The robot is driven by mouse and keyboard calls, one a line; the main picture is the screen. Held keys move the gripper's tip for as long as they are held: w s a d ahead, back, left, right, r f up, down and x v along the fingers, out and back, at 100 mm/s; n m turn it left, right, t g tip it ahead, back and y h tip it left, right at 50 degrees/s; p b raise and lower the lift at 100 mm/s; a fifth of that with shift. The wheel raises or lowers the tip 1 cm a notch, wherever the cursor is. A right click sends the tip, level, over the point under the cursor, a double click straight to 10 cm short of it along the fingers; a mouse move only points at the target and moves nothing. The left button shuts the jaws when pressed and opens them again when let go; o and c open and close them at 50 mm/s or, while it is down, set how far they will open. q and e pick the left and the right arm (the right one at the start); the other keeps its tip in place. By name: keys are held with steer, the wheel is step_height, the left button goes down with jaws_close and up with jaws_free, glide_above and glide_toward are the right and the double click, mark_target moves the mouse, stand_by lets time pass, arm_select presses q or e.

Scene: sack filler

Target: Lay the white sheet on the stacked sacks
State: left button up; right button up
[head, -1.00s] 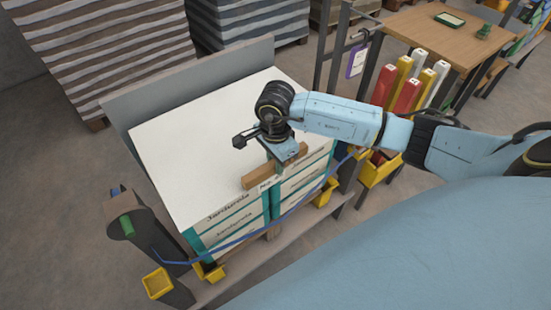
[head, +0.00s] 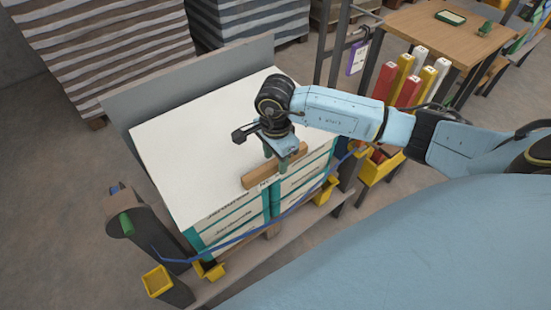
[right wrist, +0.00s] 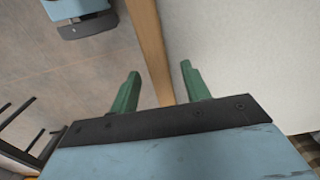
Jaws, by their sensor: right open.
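The white sheet (head: 195,130) lies flat over the top of the stacked sacks (head: 237,219), which show white and teal sides below its front edge. A wooden bar (head: 257,179) rests along that front edge. My right gripper (head: 277,160) is over the bar with its green fingers pointing down. In the right wrist view its fingers (right wrist: 160,72) are apart, with the bar (right wrist: 148,40) running between them and the sheet (right wrist: 240,55) to the right. I cannot tell whether the fingers touch the bar. My left gripper is not in view.
A grey panel (head: 190,82) stands behind the stack. A blue strap (head: 225,246) runs across the front from a dark post (head: 140,228). Yellow bins (head: 157,282) sit low at the front. Red, yellow and white posts (head: 408,80) stand at the right near a wooden table (head: 445,38).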

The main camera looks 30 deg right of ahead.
step_height(320, 180, up, 12)
steer(key=shift+r+p, duration=0.15)
steer(key=shift+p, duration=0.15)
stand_by(0.3)
